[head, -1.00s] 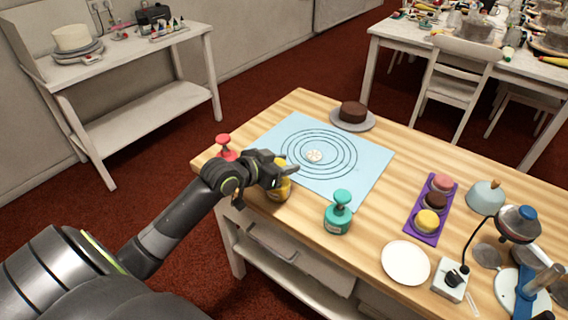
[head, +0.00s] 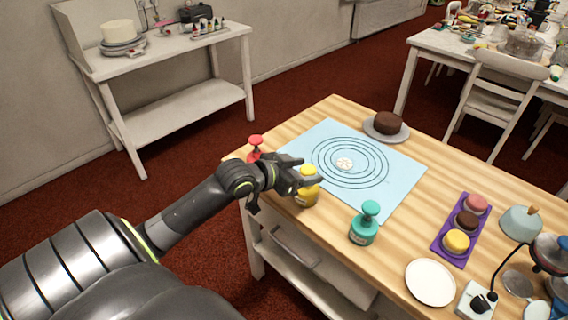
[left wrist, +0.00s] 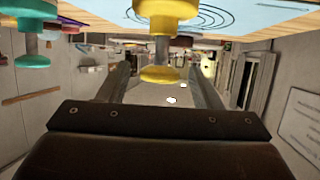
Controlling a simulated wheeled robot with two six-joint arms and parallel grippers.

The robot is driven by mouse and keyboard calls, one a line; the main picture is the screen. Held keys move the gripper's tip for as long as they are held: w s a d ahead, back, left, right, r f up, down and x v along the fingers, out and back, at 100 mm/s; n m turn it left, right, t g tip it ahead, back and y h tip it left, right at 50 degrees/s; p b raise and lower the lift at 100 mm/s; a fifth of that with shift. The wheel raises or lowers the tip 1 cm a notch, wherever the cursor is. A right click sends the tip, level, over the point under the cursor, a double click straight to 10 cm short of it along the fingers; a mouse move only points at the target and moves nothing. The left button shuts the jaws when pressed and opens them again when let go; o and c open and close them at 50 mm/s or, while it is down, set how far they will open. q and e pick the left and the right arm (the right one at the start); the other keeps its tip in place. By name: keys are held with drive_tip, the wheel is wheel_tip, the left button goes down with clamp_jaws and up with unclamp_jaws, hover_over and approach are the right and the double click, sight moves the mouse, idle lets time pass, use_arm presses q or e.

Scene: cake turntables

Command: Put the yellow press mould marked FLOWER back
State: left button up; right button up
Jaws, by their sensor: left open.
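The yellow press mould (head: 306,195) stands upright on the wooden table near its front left edge, beside the blue mat (head: 405,180). Its label is too small to read. My left gripper (head: 308,181) is open at the mould's left side, by its knob. In the left wrist view, which looks upside down, the yellow mould (left wrist: 162,48) shows ahead, between the lines of the two open fingers (left wrist: 158,80); I see no contact. A red mould (head: 255,148) stands behind the gripper and a teal mould (head: 363,228) to the right. My right gripper is out of view.
A pale round flower-like mark (head: 344,163) lies within the mat's rings. A brown cake (head: 388,123) sits at the back. A purple tray (head: 441,243) with small round cakes and a white plate (head: 431,283) are on the right. The mat is otherwise clear.

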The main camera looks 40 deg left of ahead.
use_arm(q)
drive_tip(key=p+v, duration=0.1)
drive_tip(key=v, duration=0.7)
drive_tip(key=shift+s+p, duration=0.2)
drive_tip(key=shift+p, duration=0.15)
drive_tip(key=shift+r, duration=0.1)
drive_tip(key=s+d+f+n+g+y, duration=0.25)
drive_tip(key=s+f+g, duration=0.25)
drive_tip(key=s+f, duration=0.4)
drive_tip(key=s+d+f+n+g+y, duration=0.1)
drive_tip(key=s+d+f+g+y, duration=0.2)
drive_tip(key=s+f, duration=0.65)
wheel_tip(320, 180, down, 22)
drive_tip(key=s+a+g, duration=0.2)
drive_tip(key=s+g, duration=0.1)
drive_tip(key=s+d+f, duration=0.1)
drive_tip(key=s+f, duration=1.4)
drive_tip(key=f, duration=0.1)
drive_tip(key=shift+g+h, duration=0.35)
drive_tip(key=shift+g, duration=0.05)
